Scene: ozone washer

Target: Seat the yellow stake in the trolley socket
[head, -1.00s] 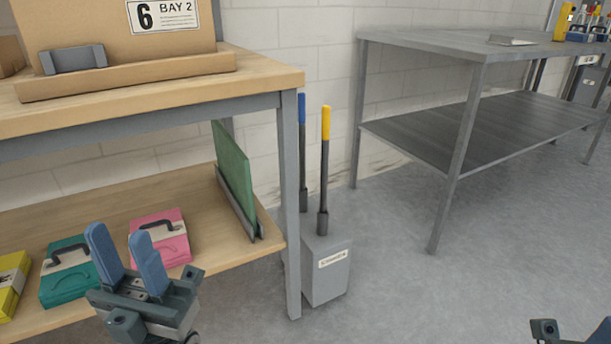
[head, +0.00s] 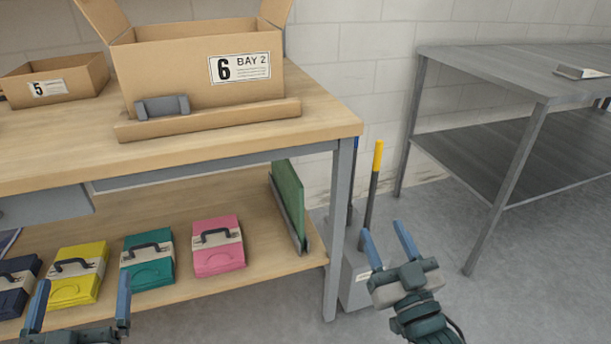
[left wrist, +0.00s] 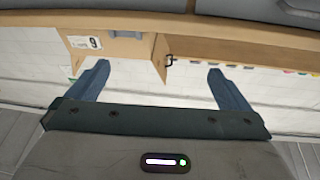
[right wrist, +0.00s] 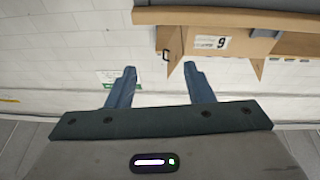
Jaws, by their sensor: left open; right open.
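The yellow stake (head: 376,162), a dark shaft with a yellow top, stands upright in a grey box stand (head: 357,288) on the floor beside the bench leg. A blue-topped stake (head: 354,147) beside it is mostly hidden behind that leg. My right gripper (head: 389,240) is open and empty. In the head view it overlaps the stand, just right of the stake's shaft; I cannot tell the depth gap. My left gripper (head: 80,305) is open and empty at the lower left, in front of the lower shelf. I cannot make out the trolley socket.
The wooden bench (head: 215,141) carries cardboard boxes, including box 6 (head: 195,75). Its lower shelf holds several coloured cases, such as a pink case (head: 218,246), and a green panel (head: 288,203). A grey metal table (head: 490,71) stands right. Floor at lower right is clear.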

